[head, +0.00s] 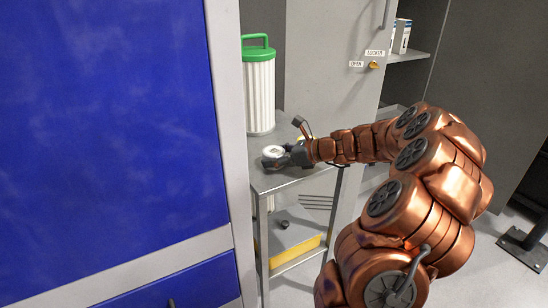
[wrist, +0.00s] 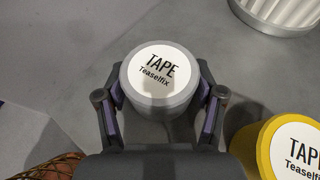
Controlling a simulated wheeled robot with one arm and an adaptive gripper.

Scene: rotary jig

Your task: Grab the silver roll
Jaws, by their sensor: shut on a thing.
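The silver roll (wrist: 160,78) is a grey tape roll with a white round label reading "TAPE Teaselfix". In the wrist view it sits between the two fingers of my gripper (wrist: 160,108), which is shut on it. In the head view the roll (head: 273,152) shows small at the end of my gripper (head: 277,160), over the top of a grey metal cart (head: 290,181). I cannot tell whether the roll touches the cart top.
A yellow tape roll (wrist: 290,150) is close by at the lower right of the wrist view. A ribbed white canister with a green lid (head: 259,90) stands behind on the cart. A large blue panel (head: 110,120) is to the left, and a grey cabinet door (head: 330,60) is behind.

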